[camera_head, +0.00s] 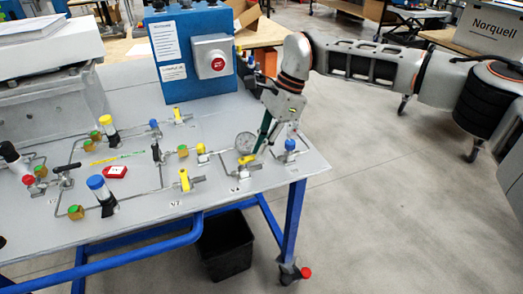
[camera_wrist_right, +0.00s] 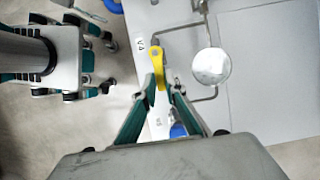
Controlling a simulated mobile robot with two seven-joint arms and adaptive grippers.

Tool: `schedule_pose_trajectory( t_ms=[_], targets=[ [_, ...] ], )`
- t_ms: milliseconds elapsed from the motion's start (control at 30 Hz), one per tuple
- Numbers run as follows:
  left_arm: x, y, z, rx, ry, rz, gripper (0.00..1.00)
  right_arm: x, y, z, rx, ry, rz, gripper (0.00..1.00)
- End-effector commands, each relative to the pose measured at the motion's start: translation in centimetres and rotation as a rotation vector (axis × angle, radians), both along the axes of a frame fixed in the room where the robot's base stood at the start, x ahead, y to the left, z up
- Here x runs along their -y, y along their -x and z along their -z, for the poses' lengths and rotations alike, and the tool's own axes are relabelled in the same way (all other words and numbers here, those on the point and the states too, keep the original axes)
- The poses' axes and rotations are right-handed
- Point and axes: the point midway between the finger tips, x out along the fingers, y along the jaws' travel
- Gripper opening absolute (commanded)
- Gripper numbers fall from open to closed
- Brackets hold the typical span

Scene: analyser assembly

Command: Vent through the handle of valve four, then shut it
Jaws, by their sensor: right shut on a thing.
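Valve four has a yellow handle (camera_head: 247,159) near the right front corner of the panel. In the right wrist view the yellow handle (camera_wrist_right: 155,67) lies beside the V4 label (camera_wrist_right: 140,44), its free end reaching between my fingers. My right gripper (camera_head: 262,150) comes down over the valve from behind and right. In the right wrist view its green fingertips (camera_wrist_right: 163,88) are shut on the handle's end. The fingers partly hide that end, and the valve body is hard to make out. My left gripper is in neither view.
A round gauge (camera_head: 245,142) stands close beside the valve; it also shows in the right wrist view (camera_wrist_right: 210,67). A blue-capped fitting (camera_head: 290,145) is just right of my fingers. A blue box with a red button (camera_head: 218,63) stands behind. Other yellow-handled valves (camera_head: 184,180) lie to the left.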

Motion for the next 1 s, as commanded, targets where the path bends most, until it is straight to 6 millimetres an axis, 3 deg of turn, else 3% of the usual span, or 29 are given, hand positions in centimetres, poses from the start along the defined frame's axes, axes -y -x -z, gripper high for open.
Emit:
schedule_pose_trajectory(
  t_ms=[533, 600, 1000],
  targets=[
    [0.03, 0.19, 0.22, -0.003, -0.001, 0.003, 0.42, -0.02, -0.18, 0.0, 0.004, 0.002, -0.026, 0.0],
    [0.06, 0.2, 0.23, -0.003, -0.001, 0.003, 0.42, -0.02, -0.18, 0.0, 0.004, 0.002, -0.026, 0.26],
    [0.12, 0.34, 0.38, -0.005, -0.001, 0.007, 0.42, 0.06, -0.19, -0.25, 0.002, 0.001, -0.024, 0.28]
  ],
)
